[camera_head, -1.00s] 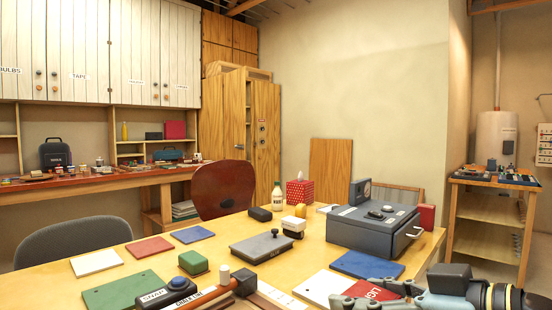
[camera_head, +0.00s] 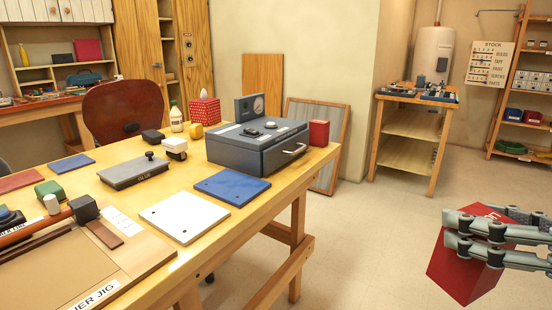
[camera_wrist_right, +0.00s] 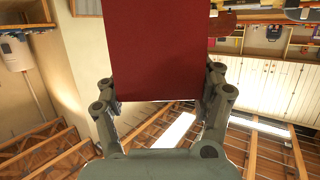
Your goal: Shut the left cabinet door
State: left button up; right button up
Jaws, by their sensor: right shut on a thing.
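The tall wooden cabinet stands at the back left of the head view, its top cut off. Its left door (camera_head: 135,40) stands apart from its right door (camera_head: 195,48), with shelves showing in the gap between them. My right gripper (camera_head: 466,232) is far from the cabinet, at the lower right over the floor. It is shut on a red box (camera_head: 462,270) with pale lettering, partly hidden by the fingers. In the right wrist view the red box (camera_wrist_right: 155,50) sits between the two fingers. My left gripper is out of view.
The wooden worktable (camera_head: 240,215) fills the left, carrying a grey case (camera_head: 258,148), flat panels and small blocks. A dark red chair (camera_head: 124,112) stands between table and cabinet. Open floor (camera_head: 370,240) lies right of the table. A small shelf stand (camera_head: 412,125) is at the back right.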

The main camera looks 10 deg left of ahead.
aim_at(147, 12)
jog(key=i+l+z, duration=0.45)
jog(key=i, duration=0.5)
jog(key=i+l+z, duration=0.25)
jog(key=i, duration=0.25)
jog(key=i+l+z, duration=0.2)
jog(key=i, duration=0.3)
